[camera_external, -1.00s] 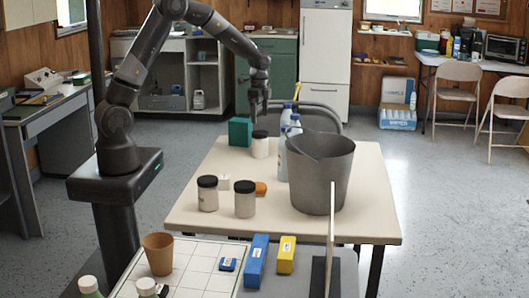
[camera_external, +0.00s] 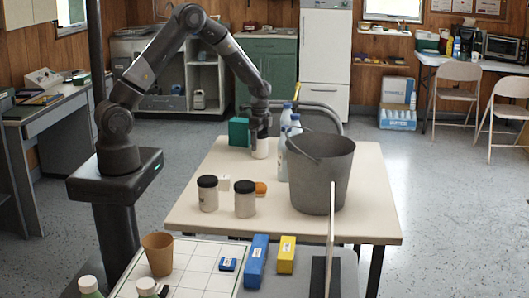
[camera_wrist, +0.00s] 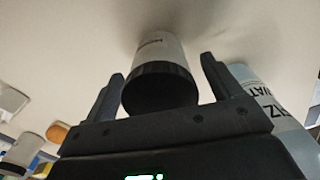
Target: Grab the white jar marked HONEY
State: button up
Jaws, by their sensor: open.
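A white jar with a black lid (camera_external: 261,151) stands upright near the far end of the light table. In the wrist view the jar (camera_wrist: 160,47) shows small dark lettering, too blurred for me to read. My gripper (camera_external: 260,135) points down over this jar. Its open fingers (camera_wrist: 162,72) stand on either side of the lid, with gaps visible, not closed on it. Two similar white jars with black lids, one on the left (camera_external: 208,194) and one on the right (camera_external: 245,200), stand at the near left; their labels are not readable.
A green box (camera_external: 239,132) stands just left of the jar under my gripper. White-blue bottles (camera_external: 283,160) stand close on its right, beside a large grey bucket (camera_external: 320,180). A small white block (camera_external: 224,183) and an orange item (camera_external: 261,188) lie nearer. The table's front strip (camera_external: 280,225) is clear.

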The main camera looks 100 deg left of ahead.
jog(key=shift+f, duration=0.35)
jog(key=c, duration=1.3)
jog(key=shift+o, duration=0.2)
jog(key=shift+r, duration=0.15)
